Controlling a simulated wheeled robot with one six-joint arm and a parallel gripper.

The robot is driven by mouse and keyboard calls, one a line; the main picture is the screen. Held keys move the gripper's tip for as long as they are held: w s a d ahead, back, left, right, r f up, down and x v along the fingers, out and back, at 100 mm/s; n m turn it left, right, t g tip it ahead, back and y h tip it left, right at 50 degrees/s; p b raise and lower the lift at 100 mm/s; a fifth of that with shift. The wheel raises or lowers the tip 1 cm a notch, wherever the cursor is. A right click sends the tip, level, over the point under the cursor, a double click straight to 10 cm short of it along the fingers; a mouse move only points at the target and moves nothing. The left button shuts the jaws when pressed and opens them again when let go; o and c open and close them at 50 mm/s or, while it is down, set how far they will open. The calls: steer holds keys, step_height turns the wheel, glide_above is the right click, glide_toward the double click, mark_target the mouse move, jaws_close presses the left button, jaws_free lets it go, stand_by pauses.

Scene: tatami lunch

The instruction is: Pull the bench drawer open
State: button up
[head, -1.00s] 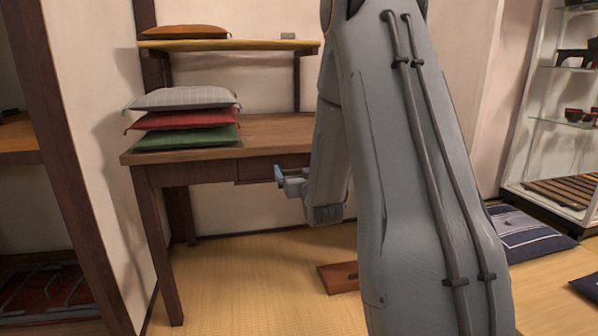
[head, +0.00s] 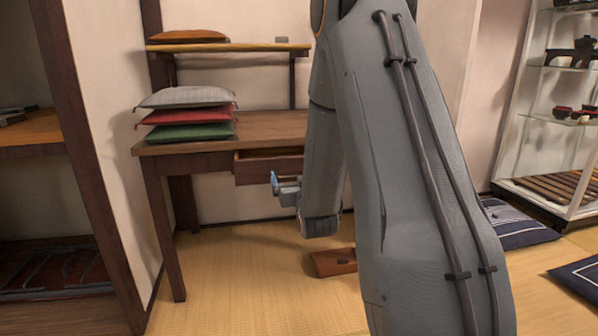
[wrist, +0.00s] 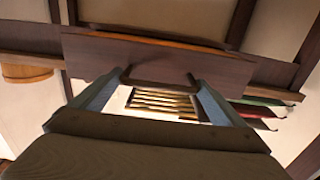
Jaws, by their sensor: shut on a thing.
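The bench (head: 220,128) is a dark wooden desk against the wall. Its drawer (head: 262,168) stands partly out from under the top, with its inner space showing in the head view. In the wrist view, the drawer front (wrist: 225,68) spans the picture, and its dark handle (wrist: 160,79) lies between the fingertips. My gripper (head: 275,184) is in front of the drawer, shut on the handle. My gripper's fingers also show in the wrist view (wrist: 158,86). My arm hides the right side of the bench and drawer.
Grey (head: 187,97), red and green cushions are stacked on the bench's left. An orange cushion (head: 188,36) lies on the upper shelf (head: 230,46). A wooden box-like piece (head: 330,263) lies on the tatami below. A glass display case (head: 550,130) and navy cushions (head: 518,226) are at right.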

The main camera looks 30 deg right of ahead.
steer(key=shift+s, duration=0.4)
steer(key=o, duration=1.2)
steer(key=shift+d, duration=0.1)
steer(key=shift+s, duration=0.1)
steer(key=p+v, duration=0.2)
steer(key=v, duration=0.5)
steer(key=shift+s, duration=0.35)
steer(key=shift+a, duration=0.25)
